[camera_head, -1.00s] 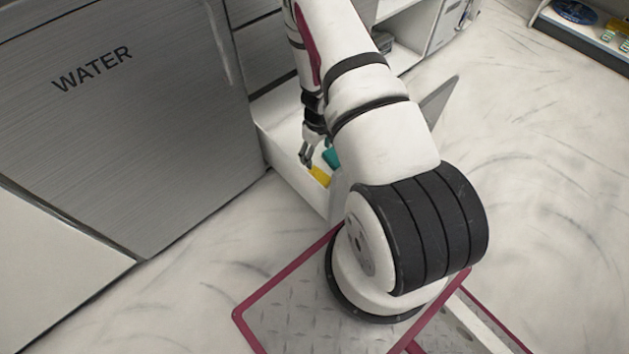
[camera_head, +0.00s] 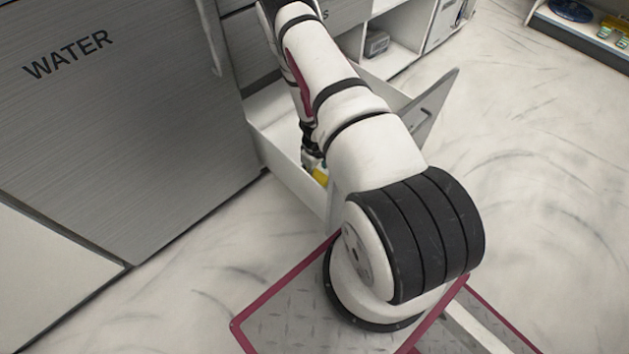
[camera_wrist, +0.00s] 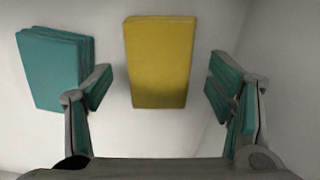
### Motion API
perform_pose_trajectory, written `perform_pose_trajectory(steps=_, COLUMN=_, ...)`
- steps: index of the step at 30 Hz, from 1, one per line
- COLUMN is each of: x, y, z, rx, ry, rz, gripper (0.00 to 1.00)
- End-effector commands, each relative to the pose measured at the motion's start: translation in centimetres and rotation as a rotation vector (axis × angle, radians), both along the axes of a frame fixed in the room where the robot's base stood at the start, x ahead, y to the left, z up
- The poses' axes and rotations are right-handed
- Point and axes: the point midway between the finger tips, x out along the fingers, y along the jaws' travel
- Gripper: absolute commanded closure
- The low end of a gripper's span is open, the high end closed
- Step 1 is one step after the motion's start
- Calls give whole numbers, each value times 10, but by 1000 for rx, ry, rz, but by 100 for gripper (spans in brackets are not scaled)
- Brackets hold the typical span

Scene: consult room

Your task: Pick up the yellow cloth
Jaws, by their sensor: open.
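The yellow cloth (camera_wrist: 160,62) is a folded block lying on the white floor of an open drawer. In the wrist view it is between the two fingers of my gripper (camera_wrist: 165,95), ahead of them, with a gap on both sides. My gripper is open and empty. In the head view only a small part of the yellow cloth (camera_head: 320,176) shows, beside my gripper (camera_head: 312,165); my arm hides the rest. A folded teal cloth (camera_wrist: 55,68) lies left of the yellow one, close to the left finger.
The white drawer (camera_head: 290,180) is pulled out, and its walls stand around my gripper. The grey cabinet marked WATER (camera_head: 110,120) is close on the left. Open shelves (camera_head: 395,45) are behind, and the floor (camera_head: 540,200) at right is clear.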

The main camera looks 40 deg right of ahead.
Motion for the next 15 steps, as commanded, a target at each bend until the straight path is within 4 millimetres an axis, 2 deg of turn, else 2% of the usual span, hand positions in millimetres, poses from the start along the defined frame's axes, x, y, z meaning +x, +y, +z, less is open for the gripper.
perform_pose_trajectory(steps=3, x=1, y=0, z=-7, rx=0, ry=-2, rz=1, gripper=25)
perform_pose_trajectory(steps=10, x=1, y=0, z=-6, rx=0, ry=-2, rz=1, gripper=27)
perform_pose_trajectory(steps=15, x=1, y=0, z=-6, rx=0, ry=-1, rz=0, gripper=63)
